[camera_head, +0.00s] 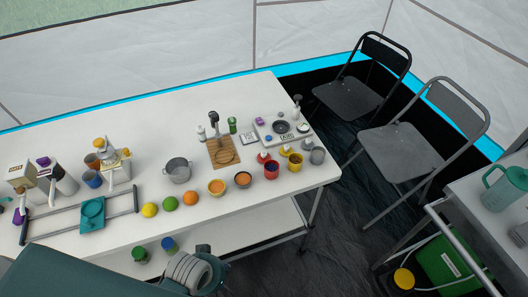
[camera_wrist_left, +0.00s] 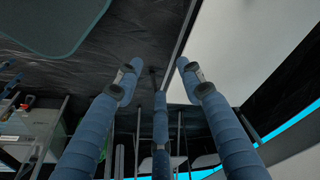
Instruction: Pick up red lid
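A small red lid (camera_head: 263,157) lies on the white table (camera_head: 325,172) in the head view, toward the table's right end. It is just behind a red cup (camera_head: 271,170), which may hide part of it. The left wrist view does not show the lid. My left gripper (camera_wrist_left: 157,72) shows in the left wrist view with its blue ribbed fingers spread and nothing between them. I cannot make out its fingertips in the head view. My right gripper is in neither view.
A yellow cup (camera_head: 295,163) and a yellow lid (camera_head: 287,151) stand right of the red lid. A bowl (camera_head: 243,180) is at its left front, and a wooden board (camera_head: 222,153) lies to its left. Folding chairs (camera_head: 415,133) stand beyond the table's right end.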

